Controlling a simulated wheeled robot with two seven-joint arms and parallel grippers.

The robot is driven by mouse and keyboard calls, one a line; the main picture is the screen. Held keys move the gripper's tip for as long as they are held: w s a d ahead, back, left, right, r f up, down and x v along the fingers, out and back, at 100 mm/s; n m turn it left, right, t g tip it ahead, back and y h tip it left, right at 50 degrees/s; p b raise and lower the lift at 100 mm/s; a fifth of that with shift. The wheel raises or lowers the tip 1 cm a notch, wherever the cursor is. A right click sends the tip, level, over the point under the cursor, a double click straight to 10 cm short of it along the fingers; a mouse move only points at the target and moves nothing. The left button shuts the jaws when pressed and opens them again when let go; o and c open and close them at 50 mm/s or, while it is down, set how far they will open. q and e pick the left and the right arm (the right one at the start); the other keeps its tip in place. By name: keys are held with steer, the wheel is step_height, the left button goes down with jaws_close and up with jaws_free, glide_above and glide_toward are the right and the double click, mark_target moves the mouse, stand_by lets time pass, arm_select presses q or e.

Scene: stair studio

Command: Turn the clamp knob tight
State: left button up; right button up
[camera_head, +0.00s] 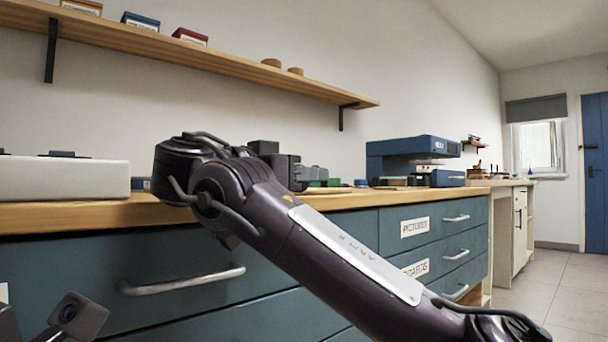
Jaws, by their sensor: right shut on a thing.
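My right arm reaches in from the lower right, and its wrist bends over the front edge of the workbench (300,201). My right gripper (312,173) points to the right, low over the bench top. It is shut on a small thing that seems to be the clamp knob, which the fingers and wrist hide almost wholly. Green parts show just beside and behind the fingertips; I cannot tell whether they belong to the clamp. A dark part of my left arm or gripper (76,314) shows at the lower left, below the bench top. Its fingers cannot be made out.
A blue machine (410,155) stands on the bench to the right of my right gripper. A white case (62,179) lies at the left. A wooden shelf (200,62) with small boxes runs above. Blue drawers (425,228) with metal handles are below.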

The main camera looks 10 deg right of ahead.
steer(key=shift+s+f+g+y+b, duration=0.1)
steer(key=shift+f+g+y+b, duration=0.1)
steer(key=shift+g+y+b, duration=0.3)
steer(key=shift+d+y, duration=0.1)
steer(key=shift+y, duration=0.2)
steer(key=o, duration=0.6)
steer(key=shift+o, duration=0.9)
steer(key=shift+s+d+r, duration=0.15)
steer(key=shift+d, duration=0.05)
steer(key=shift+a, duration=0.1)
